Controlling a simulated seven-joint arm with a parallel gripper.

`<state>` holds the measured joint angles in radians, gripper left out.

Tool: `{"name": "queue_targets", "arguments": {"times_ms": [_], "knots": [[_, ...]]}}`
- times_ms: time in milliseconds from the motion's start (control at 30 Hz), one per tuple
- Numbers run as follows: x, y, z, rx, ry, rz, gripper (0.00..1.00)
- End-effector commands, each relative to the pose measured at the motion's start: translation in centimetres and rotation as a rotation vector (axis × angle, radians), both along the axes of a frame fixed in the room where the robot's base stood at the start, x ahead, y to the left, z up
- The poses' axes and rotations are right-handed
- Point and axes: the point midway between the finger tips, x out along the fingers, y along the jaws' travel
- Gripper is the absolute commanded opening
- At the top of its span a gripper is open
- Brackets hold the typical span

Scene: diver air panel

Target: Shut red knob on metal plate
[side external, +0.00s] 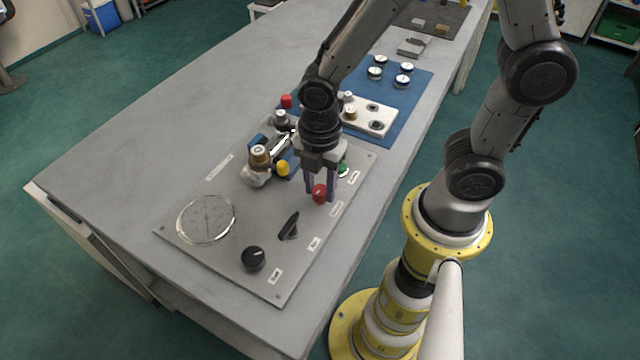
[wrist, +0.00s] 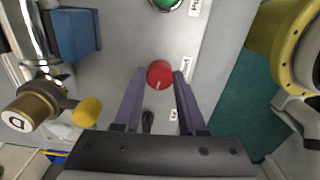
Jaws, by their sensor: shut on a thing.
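The metal plate (side external: 262,222) lies on the grey bench and carries a gauge, knobs and valve fittings. The red knob (side external: 319,193) sits near the plate's right edge; it also shows in the wrist view (wrist: 160,74), with a small light mark on its top. My gripper (side external: 320,188) points down over the knob. In the wrist view its two purple fingers (wrist: 158,82) stand on either side of the knob, shut on it. The fingers hide part of the knob's sides.
A green knob (side external: 343,170) is just behind my gripper. A yellow knob (side external: 283,168) and brass-topped valve (side external: 260,155) stand to its left. A black lever (side external: 289,226), black knob (side external: 253,259) and round gauge (side external: 206,219) are in front. A blue mat (side external: 416,84) lies farther back.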

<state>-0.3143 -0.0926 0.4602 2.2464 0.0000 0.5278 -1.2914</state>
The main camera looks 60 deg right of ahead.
Motion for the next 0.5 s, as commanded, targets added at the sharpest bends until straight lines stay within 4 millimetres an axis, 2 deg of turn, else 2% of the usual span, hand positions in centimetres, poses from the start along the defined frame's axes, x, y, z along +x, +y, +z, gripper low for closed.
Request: {"name": "queue_targets", "arguments": {"times_ms": [267,500], "knots": [[0.05,0.02,0.08,0.000,-0.001,-0.089,0.00],[0.07,0.01,0.10,0.001,-0.001,-0.275,0.00]]}}
